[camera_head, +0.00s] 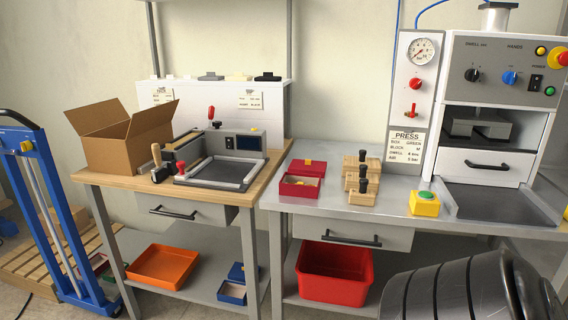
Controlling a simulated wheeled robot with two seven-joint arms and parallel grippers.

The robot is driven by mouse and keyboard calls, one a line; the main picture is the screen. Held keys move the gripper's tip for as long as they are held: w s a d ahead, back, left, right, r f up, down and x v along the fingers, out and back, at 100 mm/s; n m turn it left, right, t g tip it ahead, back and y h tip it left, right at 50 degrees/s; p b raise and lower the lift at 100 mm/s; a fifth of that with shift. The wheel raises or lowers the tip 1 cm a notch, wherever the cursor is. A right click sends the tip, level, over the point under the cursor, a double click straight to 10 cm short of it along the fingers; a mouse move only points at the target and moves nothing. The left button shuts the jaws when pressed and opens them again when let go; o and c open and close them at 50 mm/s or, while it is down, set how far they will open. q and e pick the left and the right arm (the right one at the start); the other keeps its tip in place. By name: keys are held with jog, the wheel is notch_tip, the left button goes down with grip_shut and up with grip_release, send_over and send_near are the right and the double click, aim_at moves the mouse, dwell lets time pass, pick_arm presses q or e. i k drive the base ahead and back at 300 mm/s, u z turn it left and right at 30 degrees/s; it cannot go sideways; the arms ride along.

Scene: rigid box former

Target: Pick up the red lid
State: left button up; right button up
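The red lid (307,167) lies on the grey metal table just behind the small open red box (300,187). It has a small yellow patch at its middle. The red box holds something pale and yellowish that I cannot make out. Lid and box look close together; I cannot tell if they touch. Neither of my grippers is in view.
Wooden blocks with black knobs (362,180) stand right of the lid, then a yellow button box (424,203) and the press (490,160). An open cardboard box (122,140) and a sealing device (222,160) stand left. Bare metal tabletop (330,205) lies in front.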

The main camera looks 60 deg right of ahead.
aim_at(309, 166)
jog(key=i, duration=2.25)
jog(key=z, duration=1.95)
